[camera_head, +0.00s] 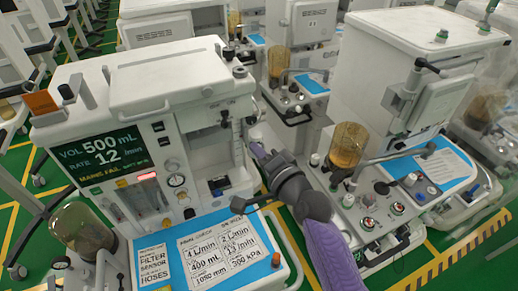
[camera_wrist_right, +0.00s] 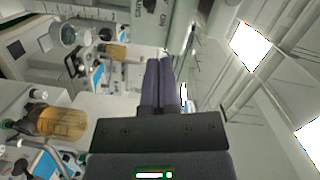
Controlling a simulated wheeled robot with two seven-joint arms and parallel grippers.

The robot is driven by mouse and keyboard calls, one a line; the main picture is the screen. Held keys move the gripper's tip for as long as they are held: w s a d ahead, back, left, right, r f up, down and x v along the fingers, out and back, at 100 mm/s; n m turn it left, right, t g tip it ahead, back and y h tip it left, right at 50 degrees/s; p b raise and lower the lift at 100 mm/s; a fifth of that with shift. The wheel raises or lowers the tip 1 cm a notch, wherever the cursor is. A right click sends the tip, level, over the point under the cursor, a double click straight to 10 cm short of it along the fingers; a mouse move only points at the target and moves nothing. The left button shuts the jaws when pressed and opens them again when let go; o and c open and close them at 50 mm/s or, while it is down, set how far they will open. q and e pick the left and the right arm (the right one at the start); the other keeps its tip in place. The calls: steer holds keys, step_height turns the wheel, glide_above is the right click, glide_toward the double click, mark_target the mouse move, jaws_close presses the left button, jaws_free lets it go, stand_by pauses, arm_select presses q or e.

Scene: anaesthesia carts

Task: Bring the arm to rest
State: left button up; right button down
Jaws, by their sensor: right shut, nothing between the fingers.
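My right arm, with a purple sleeve and dark grey joints, comes in from the bottom of the head view. Its gripper (camera_head: 258,151) is at the gap between two anaesthesia carts, close to the right side of the left cart (camera_head: 95,112). I cannot tell if it touches the cart. In the right wrist view the two dark purple fingers (camera_wrist_right: 158,80) lie together, shut with nothing between them. My left gripper is in neither view.
The left cart has a lit screen (camera_head: 100,156) and a blue shelf with printed cards (camera_head: 205,256). A second cart (camera_head: 385,85) with an amber canister (camera_head: 348,145) stands to the right. More carts stand behind. The green floor (camera_head: 440,262) shows at lower right.

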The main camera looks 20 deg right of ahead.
steer(key=shift+w+a, duration=0.1)
steer(key=shift+a, duration=0.1)
steer(key=shift+d, duration=0.1)
